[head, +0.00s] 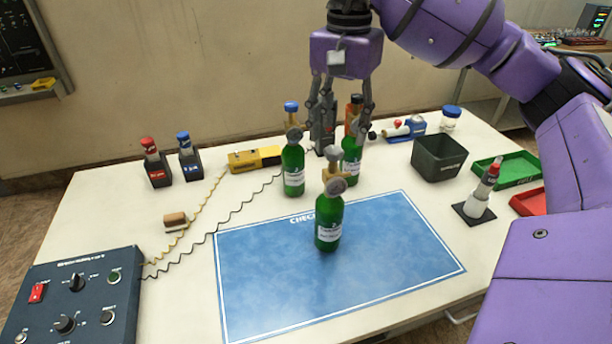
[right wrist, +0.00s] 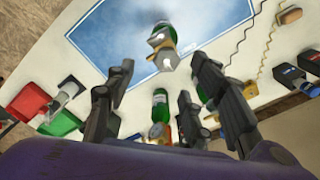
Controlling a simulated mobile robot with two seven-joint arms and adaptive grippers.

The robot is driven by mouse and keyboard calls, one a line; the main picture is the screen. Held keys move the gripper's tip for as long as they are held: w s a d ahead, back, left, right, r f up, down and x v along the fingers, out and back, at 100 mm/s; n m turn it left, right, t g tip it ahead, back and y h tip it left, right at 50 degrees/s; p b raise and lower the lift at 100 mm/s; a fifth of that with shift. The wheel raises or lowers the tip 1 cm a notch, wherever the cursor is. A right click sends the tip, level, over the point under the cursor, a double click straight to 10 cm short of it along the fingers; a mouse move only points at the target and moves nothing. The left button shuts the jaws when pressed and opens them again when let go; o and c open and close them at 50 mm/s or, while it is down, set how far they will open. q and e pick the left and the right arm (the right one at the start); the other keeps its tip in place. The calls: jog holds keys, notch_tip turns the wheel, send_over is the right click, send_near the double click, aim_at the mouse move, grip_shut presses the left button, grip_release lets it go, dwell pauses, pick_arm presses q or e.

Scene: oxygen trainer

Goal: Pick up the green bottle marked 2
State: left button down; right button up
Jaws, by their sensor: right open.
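Three green bottles stand upright on the white table. One with a pale top and a round gauge (head: 329,222) is on the blue mat and also shows in the right wrist view (right wrist: 159,19). A blue-topped bottle (head: 293,178) stands behind it to the left. An orange-topped bottle (head: 351,168) stands behind it to the right and shows in the right wrist view (right wrist: 160,103). I cannot read which is marked 2. My right gripper (head: 343,142) is open, pointing down over the orange-topped bottle, whose upper part shows beside the right finger. My left gripper is out of view.
The blue mat (head: 260,290) has free room around its bottle. A dark bin (head: 439,158), green tray (head: 515,170) and white bottle on a black base (head: 477,203) are to the right. A yellow device (head: 254,158) and control box (head: 75,300) with coiled cables are left.

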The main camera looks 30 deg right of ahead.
aim_at(339, 174)
jog(key=shift+s+a+f, duration=0.2)
jog(key=shift+s+f, duration=0.05)
jog(key=shift+f, duration=0.35)
jog(key=shift+s+a+f, duration=0.2)
jog(key=shift+s+f, duration=0.05)
jog(key=shift+f, duration=0.35)
jog(key=f, duration=0.4)
jog(key=shift+w+d, duration=0.3)
jog(key=shift+s+a+f+p, duration=0.1)
jog(key=shift+s+f+p, duration=0.05)
jog(key=shift+f+p, duration=0.25)
notch_tip(339, 174, down, 4)
jog(key=shift+s+r+p, duration=0.1)
jog(key=shift+r+p, duration=0.1)
jog(key=shift+p, duration=0.15)
jog(key=shift+f, duration=0.5)
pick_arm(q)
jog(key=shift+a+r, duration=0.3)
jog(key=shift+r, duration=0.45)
pick_arm(e)
grip_shut()
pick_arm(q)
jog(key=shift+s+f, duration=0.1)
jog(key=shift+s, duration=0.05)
